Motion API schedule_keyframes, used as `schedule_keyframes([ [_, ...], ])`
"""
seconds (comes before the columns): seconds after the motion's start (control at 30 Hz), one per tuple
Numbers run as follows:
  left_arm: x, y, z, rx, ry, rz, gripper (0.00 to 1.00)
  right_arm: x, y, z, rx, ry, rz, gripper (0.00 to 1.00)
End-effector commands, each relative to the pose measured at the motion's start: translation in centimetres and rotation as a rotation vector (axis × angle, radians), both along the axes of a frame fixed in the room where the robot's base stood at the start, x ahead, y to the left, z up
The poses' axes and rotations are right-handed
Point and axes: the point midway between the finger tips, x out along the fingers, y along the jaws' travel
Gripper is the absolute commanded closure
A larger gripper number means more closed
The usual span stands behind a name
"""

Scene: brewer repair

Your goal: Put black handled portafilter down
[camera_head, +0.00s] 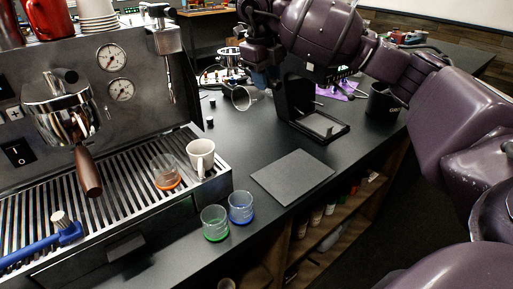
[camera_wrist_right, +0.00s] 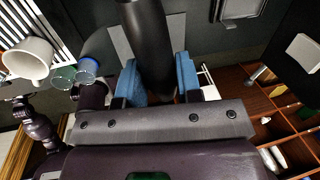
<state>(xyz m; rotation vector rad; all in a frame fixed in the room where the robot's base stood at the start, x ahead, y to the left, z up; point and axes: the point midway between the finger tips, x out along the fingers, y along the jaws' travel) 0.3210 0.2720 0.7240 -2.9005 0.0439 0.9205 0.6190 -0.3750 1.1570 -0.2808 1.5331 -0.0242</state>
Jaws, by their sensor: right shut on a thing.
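My right gripper (camera_head: 262,80) is shut on the handle of the black handled portafilter. In the wrist view its blue finger pads (camera_wrist_right: 159,80) press on both sides of the black handle (camera_wrist_right: 148,40). In the head view the portafilter's metal basket (camera_head: 243,98) shows below and left of the gripper, above the dark counter; the handle is mostly hidden by the hand. I cannot tell whether the basket touches the counter. My left gripper is not in the head view.
A flat grey mat (camera_head: 293,177) lies on the counter, bare. A black stand (camera_head: 318,124) is right of the portafilter. The espresso machine (camera_head: 120,130) holds a wooden-handled portafilter (camera_head: 88,172). A white cup (camera_head: 201,156), green glass (camera_head: 215,223) and blue glass (camera_head: 241,208) stand nearby.

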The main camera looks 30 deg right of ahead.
Motion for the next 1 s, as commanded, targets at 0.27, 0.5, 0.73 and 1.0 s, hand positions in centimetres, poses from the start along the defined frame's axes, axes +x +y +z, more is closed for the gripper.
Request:
schedule_keyframes([
  [0.27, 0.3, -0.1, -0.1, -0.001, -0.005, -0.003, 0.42, 0.3, -0.5, -1.0, 0.002, 0.001, -0.112, 1.00],
  [0.5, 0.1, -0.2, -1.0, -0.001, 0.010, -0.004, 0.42, 0.2, -0.5, -6.1, 0.002, 0.006, -0.111, 1.00],
  [0.73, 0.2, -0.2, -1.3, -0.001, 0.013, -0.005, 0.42, 0.2, -0.6, -10.8, 0.002, 0.004, -0.111, 1.00],
  [1.0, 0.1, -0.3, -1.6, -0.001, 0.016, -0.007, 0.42, 0.2, -0.6, -14.8, 0.001, 0.000, -0.110, 1.00],
])
